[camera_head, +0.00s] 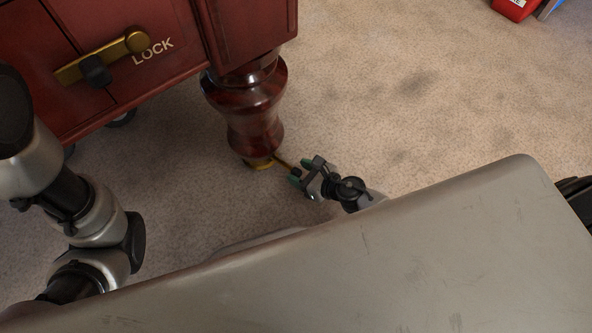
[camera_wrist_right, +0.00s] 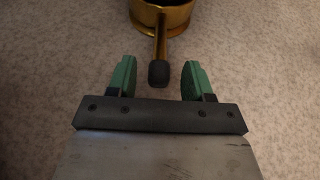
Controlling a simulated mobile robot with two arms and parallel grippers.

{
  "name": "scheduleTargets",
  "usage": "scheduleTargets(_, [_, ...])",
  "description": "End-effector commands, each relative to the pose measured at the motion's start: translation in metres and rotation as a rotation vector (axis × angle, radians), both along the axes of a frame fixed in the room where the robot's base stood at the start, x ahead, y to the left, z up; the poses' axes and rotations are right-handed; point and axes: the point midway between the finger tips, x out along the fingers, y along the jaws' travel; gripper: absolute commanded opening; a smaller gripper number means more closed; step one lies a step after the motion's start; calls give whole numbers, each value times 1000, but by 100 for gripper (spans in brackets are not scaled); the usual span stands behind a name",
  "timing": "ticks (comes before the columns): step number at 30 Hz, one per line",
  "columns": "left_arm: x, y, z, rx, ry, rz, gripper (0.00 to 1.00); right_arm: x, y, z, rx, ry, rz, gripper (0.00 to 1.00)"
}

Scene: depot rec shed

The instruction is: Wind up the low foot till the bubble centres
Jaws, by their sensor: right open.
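A dark red turned wooden leg (camera_head: 250,110) stands at the corner of the red cabinet-like body. At its bottom is a brass foot (camera_head: 262,163), which also shows in the right wrist view as a brass ring (camera_wrist_right: 178,16). A short brass lever (camera_head: 283,163) sticks out from the foot and ends in a dark grip (camera_wrist_right: 158,74). My right gripper (camera_head: 299,175) is open, its green fingertips (camera_wrist_right: 160,80) either side of the lever's dark end, with gaps on both sides. No bubble level is visible.
The red body (camera_head: 180,45) carries a brass lock handle (camera_head: 102,57) marked LOCK. A caster (camera_head: 122,117) shows under it. Carpet (camera_head: 400,100) is clear to the right. A red object (camera_head: 514,8) lies at the top right.

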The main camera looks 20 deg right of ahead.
Motion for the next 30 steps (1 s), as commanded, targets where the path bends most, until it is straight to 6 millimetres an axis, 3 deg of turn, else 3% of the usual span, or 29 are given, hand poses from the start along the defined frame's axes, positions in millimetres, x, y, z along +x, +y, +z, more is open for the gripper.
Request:
scheduleTargets(6, [0,0,-4,0,0,0,74,12,8,-7,1,2,1,51])
scheduleTargets(14, [0,0,-4,1,-1,0,74,13,9,-7,1,2,1,51])
scheduleTargets(24, [0,0,-4,1,0,0,74,13,9,-7,1,2,1,0])
scheduleTargets(30, [0,0,-4,1,0,0,74,13,9,-7,0,1,1,0])
